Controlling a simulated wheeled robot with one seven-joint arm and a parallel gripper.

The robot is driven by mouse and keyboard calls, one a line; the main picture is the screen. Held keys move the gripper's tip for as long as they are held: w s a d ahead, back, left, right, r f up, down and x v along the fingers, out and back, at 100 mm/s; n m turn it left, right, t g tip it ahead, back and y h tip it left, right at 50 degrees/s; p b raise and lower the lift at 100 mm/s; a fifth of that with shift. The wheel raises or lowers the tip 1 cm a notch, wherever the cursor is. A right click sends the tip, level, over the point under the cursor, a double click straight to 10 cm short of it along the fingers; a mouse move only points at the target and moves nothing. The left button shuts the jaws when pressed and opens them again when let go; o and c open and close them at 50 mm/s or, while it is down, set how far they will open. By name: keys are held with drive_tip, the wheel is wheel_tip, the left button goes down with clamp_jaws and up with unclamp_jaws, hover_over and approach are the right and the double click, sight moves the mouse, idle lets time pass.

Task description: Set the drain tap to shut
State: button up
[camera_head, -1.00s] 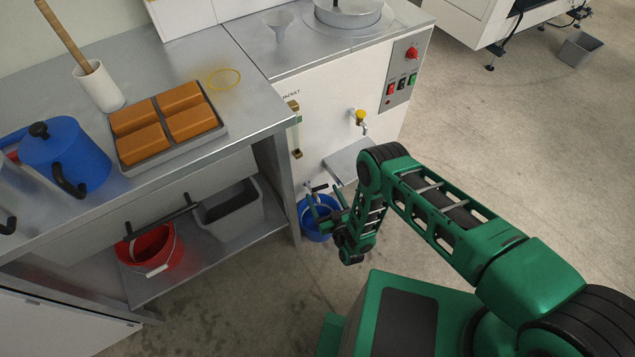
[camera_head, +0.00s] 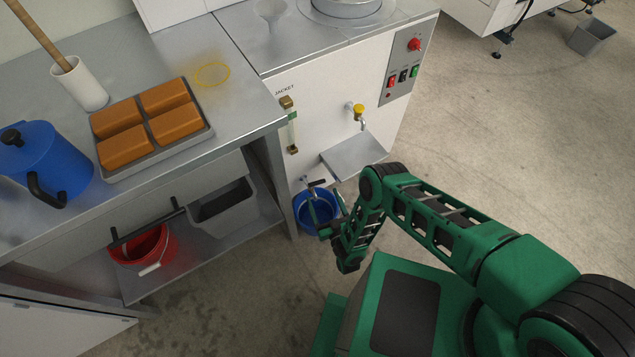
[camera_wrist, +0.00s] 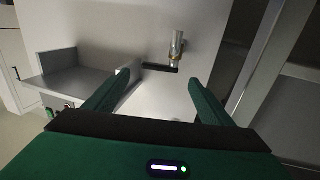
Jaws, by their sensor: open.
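The drain tap (camera_head: 316,182) is low on the white jacketed machine, above a blue bucket (camera_head: 301,212). In the wrist view, the drain tap (camera_wrist: 177,46) has a metal body with a brass-coloured collar. Its black lever (camera_wrist: 158,67) lies crosswise to the body. My gripper (camera_head: 327,212) is low in front of the machine, near the bucket and apart from the tap. In the wrist view, my gripper (camera_wrist: 155,90) is open and empty. The lever shows beyond and between its fingers, with no contact visible. The fingers partly hide the bucket in the head view.
A metal shelf (camera_head: 352,156) juts from the machine below a yellow-handled tap (camera_head: 358,110). The bench (camera_head: 245,118) and its leg stand left of the drain tap. A red bucket (camera_head: 150,250) and grey bin (camera_head: 225,205) sit underneath. Open floor lies to the right.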

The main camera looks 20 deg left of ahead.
sight(317, 182)
drive_tip(key=x, duration=0.8)
drive_tip(key=shift+w+a, duration=0.1)
drive_tip(key=c, duration=1)
